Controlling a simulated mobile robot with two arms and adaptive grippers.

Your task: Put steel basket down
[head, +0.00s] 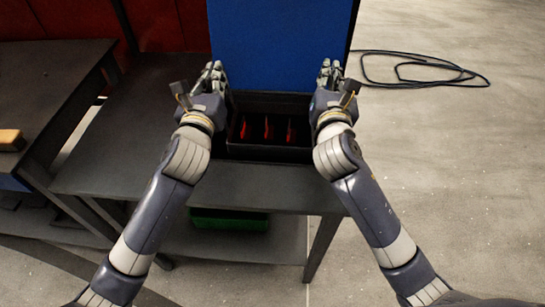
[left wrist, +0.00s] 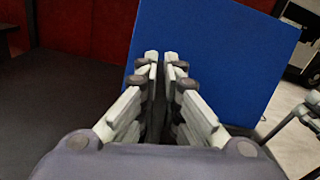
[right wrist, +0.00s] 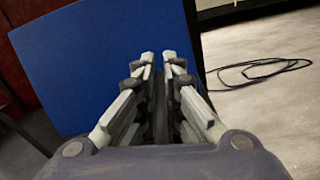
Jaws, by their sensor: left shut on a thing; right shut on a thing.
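The steel basket (head: 268,153) is a dark open box between my two grippers in the head view, with several red things standing inside. My left gripper (head: 214,74) is shut on the basket's left side, and my right gripper (head: 330,72) is shut on its right side. The basket looks level, over the dark table (head: 120,165). I cannot tell whether its underside touches the tabletop. In the left wrist view the fingers (left wrist: 163,62) are close together; the right wrist view shows the same (right wrist: 163,62). The hands hide most of the basket there.
A blue panel (head: 280,45) stands upright just behind the basket. Another dark table (head: 50,75) with a yellowish block (head: 11,140) is at the left. A green bin (head: 230,220) sits on the lower shelf. A black cable (head: 425,72) lies on the floor at right.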

